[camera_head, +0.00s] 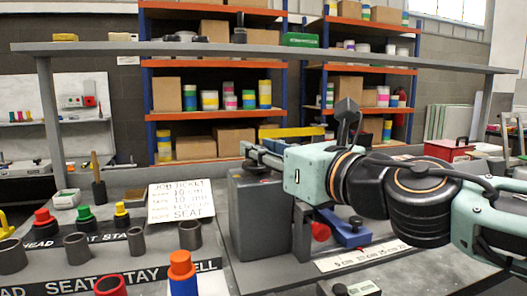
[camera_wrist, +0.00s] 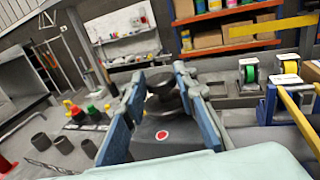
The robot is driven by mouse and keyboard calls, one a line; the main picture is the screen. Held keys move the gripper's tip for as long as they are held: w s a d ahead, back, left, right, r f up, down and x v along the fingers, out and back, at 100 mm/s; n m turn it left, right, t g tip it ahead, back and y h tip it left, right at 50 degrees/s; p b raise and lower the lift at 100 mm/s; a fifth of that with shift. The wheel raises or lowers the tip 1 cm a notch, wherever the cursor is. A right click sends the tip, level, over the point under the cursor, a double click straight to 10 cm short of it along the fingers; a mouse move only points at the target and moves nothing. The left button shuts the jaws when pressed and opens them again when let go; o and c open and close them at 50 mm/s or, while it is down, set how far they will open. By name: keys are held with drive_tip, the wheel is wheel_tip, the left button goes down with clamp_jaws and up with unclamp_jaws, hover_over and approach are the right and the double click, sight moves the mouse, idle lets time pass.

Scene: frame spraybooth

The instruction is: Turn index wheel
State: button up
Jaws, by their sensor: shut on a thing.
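The index wheel (camera_wrist: 163,84) is a dark, round, stepped piece on top of a grey housing (camera_head: 262,215). The housing has a red dot on its top, seen in the wrist view. My gripper (camera_wrist: 160,78) has its two blue fingers on either side of the wheel and is shut on it. In the head view my gripper (camera_head: 262,157) is at the top of the grey housing, and its links hide most of the wheel. The wheel's turn angle cannot be read.
A job ticket card (camera_head: 181,200) leans left of the housing. A blue clamp-like piece (camera_head: 343,228) lies right of the housing. A grey shelf (camera_head: 180,47) spans above the bench.

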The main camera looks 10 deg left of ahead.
drive_tip(key=n+g+y, duration=0.1)
drive_tip(key=g, duration=0.1)
drive_tip(key=n+g+y, duration=0.2)
drive_tip(key=n+g, duration=0.1)
drive_tip(key=shift+w+d+g, duration=0.15)
drive_tip(key=shift+w+g, duration=0.15)
drive_tip(key=shift+w+r+n+g+y, duration=0.1)
drive_tip(key=shift+n+g+y, duration=0.5)
drive_tip(key=shift+n+g, duration=0.7)
drive_tip(key=shift+g, duration=0.5)
drive_tip(key=o, duration=1.1)
drive_tip(key=shift+d, duration=0.15)
drive_tip(key=d, duration=0.4)
drive_tip(key=s+d, duration=0.1)
drive_tip(key=d, duration=0.2)
drive_tip(key=s+d, duration=0.1)
drive_tip(key=d, duration=0.3)
drive_tip(key=shift+d, duration=0.3)
